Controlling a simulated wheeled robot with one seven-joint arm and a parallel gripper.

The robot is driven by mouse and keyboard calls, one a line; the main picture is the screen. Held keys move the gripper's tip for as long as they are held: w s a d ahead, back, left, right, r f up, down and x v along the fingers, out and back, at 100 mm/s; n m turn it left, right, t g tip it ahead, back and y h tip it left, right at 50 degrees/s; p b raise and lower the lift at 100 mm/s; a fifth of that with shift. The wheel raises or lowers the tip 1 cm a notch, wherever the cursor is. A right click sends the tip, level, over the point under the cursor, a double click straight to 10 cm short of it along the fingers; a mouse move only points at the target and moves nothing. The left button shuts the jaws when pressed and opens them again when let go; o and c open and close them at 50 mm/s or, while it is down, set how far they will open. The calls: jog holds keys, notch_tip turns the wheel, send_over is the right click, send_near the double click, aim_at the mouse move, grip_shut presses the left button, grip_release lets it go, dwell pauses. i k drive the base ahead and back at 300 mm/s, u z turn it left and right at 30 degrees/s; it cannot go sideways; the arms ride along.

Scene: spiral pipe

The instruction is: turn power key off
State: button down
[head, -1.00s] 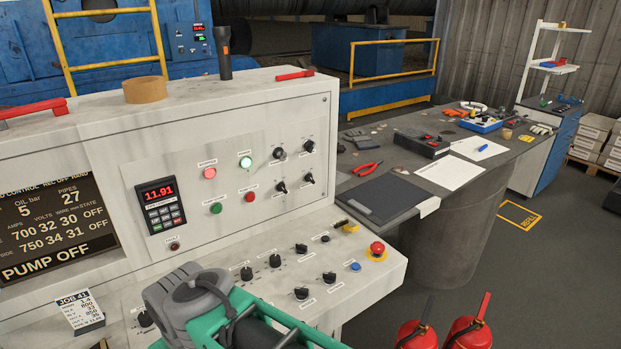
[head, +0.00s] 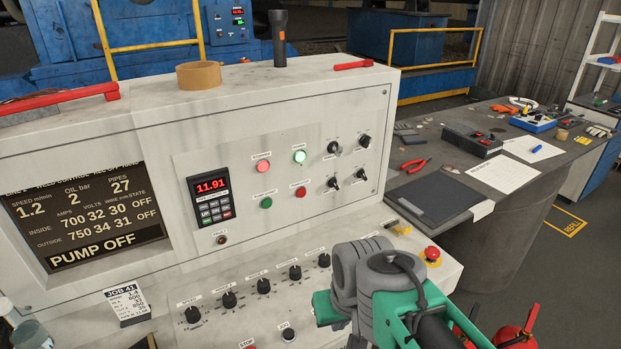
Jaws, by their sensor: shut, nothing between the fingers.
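The control console (head: 300,100) fills the left and middle of the head view. I cannot tell for sure which control is the power key. A small yellow piece (head: 402,228) sits on the sloped desk, near the red emergency stop (head: 432,254), its labels too small to read. Several black knobs (head: 263,286) line the desk and more black switches (head: 334,148) are on the upright panel. My gripper (head: 345,268), grey on a green arm, is over the right part of the desk, is shut and empty, and hides some controls there. Contact with the desk cannot be told.
A display (head: 90,215) reads PUMP OFF. A job card (head: 126,302) stands at the desk's left. Tape (head: 199,75) and a flashlight (head: 279,40) stand on the console top. A grey table (head: 480,235) with tools is at right, and red extinguishers (head: 515,335) are at lower right.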

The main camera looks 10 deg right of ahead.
aim_at(339, 150)
jog(key=k, duration=0.45)
jog(key=z, duration=0.8)
jog(key=i, duration=0.75)
jog(key=u, duration=1.9)
